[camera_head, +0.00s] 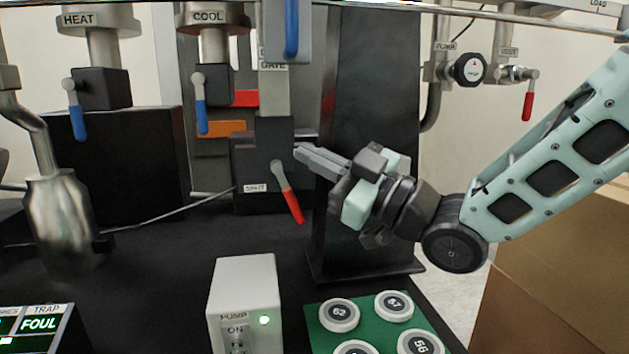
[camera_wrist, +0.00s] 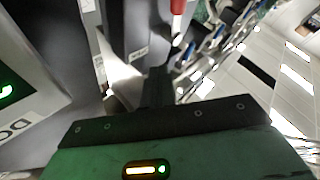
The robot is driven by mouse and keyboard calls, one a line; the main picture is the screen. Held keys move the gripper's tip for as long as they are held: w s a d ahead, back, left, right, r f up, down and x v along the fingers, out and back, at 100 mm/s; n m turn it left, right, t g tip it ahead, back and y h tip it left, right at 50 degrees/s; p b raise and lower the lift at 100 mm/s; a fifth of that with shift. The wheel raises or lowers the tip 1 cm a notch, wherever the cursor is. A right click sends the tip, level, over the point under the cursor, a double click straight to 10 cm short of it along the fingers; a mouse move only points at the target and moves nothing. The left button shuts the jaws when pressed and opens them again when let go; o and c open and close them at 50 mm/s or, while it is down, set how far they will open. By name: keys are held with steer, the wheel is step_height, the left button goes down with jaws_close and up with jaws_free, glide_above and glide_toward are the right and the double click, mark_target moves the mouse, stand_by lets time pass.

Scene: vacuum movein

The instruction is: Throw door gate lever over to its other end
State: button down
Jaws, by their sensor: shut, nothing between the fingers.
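The door gate lever has a red handle (camera_head: 290,202) on a grey pivot. It is mounted on a black box (camera_head: 258,150) below a partly hidden label ending in GATE. The handle points down and slightly right, and a SHUT label (camera_head: 255,187) is left of the pivot. My gripper (camera_head: 299,153) is shut and empty, above and right of the pivot in the picture; I see no contact with the handle. In the wrist view, the dark fingers (camera_wrist: 158,86) are together, and a red handle (camera_wrist: 178,18) shows beyond them at the top.
A blue handle (camera_head: 291,28) hangs above the gate label. HEAT (camera_head: 76,108) and COOL (camera_head: 200,105) valves with blue handles are left. A dark column (camera_head: 362,228) stands behind my gripper. A white PUMP switch box (camera_head: 245,290) and green tray (camera_head: 318,325) are in front.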

steer(key=w+d+f+m+g+h+p, duration=0.1)
steer(key=w+d+f+m+h+p, duration=0.2)
steer(key=d+m+p, duration=0.5)
steer(key=m+g+h+p, duration=0.3)
steer(key=m+p, duration=0.9)
steer(key=p, duration=0.3)
glide_toward(298, 207)
steer(key=p+x, duration=0.2)
steer(key=x, duration=0.5)
steer(key=shift+r, duration=0.15)
